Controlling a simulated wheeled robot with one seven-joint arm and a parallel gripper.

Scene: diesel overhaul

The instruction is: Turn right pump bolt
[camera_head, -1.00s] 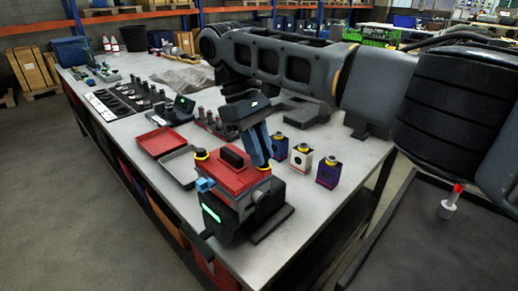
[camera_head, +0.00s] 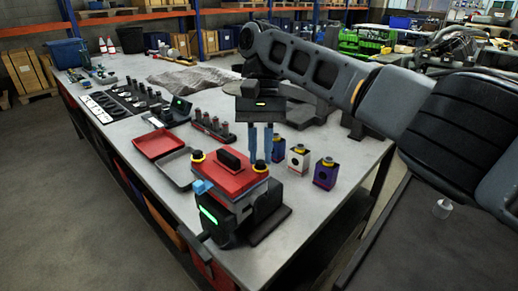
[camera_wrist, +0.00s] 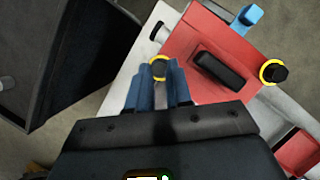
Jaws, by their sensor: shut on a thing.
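The pump (camera_head: 232,182) has a red top with a black handle block (camera_head: 231,158) and sits near the front edge of the bench. A black bolt with a yellow ring, the left pump bolt (camera_head: 197,156), stands at its left corner. My gripper (camera_head: 260,158) points down over the right corner, its blue fingers upright. It is shut on the right pump bolt (camera_head: 260,166), which the fingers partly hide. In the wrist view the right bolt's dark head and yellow ring (camera_wrist: 159,67) show at the fingertips. The left bolt (camera_wrist: 274,72) stands free there.
Several small blocks with yellow tops, including a white one (camera_head: 298,158) and a purple one (camera_head: 325,174), stand right of the pump. A red tray (camera_head: 159,143) and a grey tray (camera_head: 178,168) lie to the left. A blue fitting (camera_head: 202,187) projects from the pump.

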